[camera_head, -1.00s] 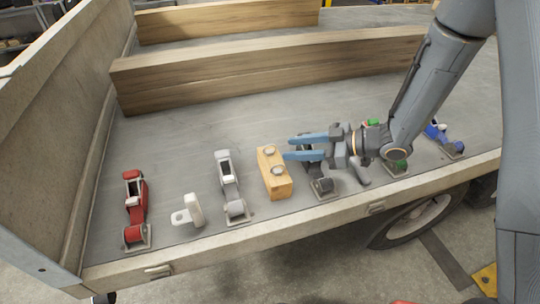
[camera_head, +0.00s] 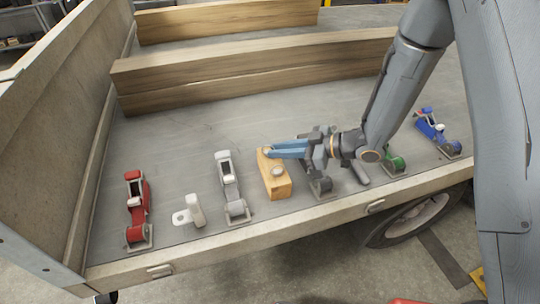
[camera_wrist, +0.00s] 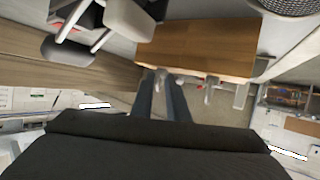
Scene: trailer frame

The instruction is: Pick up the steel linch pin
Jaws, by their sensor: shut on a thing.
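A wooden block (camera_head: 276,191) stands on the trailer bed near its front edge, with round grey pin heads at its top. The nearer linch pin (camera_head: 277,171) sits in the block, clear of my fingers. My gripper (camera_head: 270,152) reaches in from the right, its blue fingers close together at the far end of the block's top. It is shut on the farther steel linch pin, which the fingers mostly hide in the head view. In the wrist view, a small grey metal part of it (camera_wrist: 160,76) shows between the fingertips, beside the block (camera_wrist: 195,45).
A red ratchet (camera_head: 136,210), a pale bracket (camera_head: 191,213) and a grey ratchet (camera_head: 229,185) lie left of the block. A dark ratchet (camera_head: 320,186), a green one (camera_head: 395,163) and a blue one (camera_head: 437,133) lie right. Timber beams (camera_head: 250,72) lie behind.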

